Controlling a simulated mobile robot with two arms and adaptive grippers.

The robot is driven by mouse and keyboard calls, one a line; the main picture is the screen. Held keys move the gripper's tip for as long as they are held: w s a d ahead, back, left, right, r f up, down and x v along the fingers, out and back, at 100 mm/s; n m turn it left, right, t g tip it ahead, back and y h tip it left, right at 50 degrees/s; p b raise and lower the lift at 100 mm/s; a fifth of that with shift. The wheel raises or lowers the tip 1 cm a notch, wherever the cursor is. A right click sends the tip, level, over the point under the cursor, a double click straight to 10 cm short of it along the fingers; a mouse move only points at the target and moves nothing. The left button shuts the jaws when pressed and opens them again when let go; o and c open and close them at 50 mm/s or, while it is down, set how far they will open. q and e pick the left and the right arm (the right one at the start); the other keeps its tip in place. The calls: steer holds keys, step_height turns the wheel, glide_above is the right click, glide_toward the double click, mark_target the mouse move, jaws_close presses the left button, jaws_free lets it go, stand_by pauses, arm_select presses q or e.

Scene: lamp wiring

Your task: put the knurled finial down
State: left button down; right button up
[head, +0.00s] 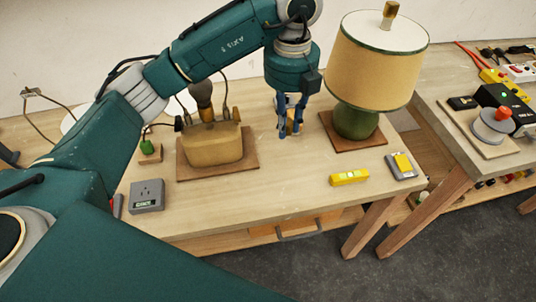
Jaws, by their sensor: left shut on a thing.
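My left gripper (291,131) points down over the middle of the table (262,207), between the bread-shaped lamp base and the green lamp. Its blue fingers are shut on a small brass-coloured piece, the knurled finial (294,122), which shows partly between them. The knurling is too small to make out. I cannot tell whether the finial touches the table top. My right gripper is not in view.
Left of the gripper, a tan lamp base (212,148) sits on a brown board. Close on the right stands a green lamp (355,122) with a wide shade (378,62). A grey socket box (147,195), yellow level (349,177) and meter (401,166) lie near the front; the table between is clear.

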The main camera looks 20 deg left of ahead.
arm_select(q)
glide_above(282, 175)
step_height(282, 175, down, 14)
steer(key=shift+r+p, duration=0.1)
steer(key=shift+p, duration=0.35)
step_height(282, 175, down, 4)
steer(key=shift+d+f+p, duration=0.1)
steer(key=shift+f+p, duration=0.15)
steer(key=shift+p, duration=0.05)
steer(key=shift+f, duration=0.1)
steer(key=c, duration=1.5)
jaws_free()
steer(key=shift+c, duration=0.2)
step_height(282, 175, up, 12)
steer(key=b, duration=0.2)
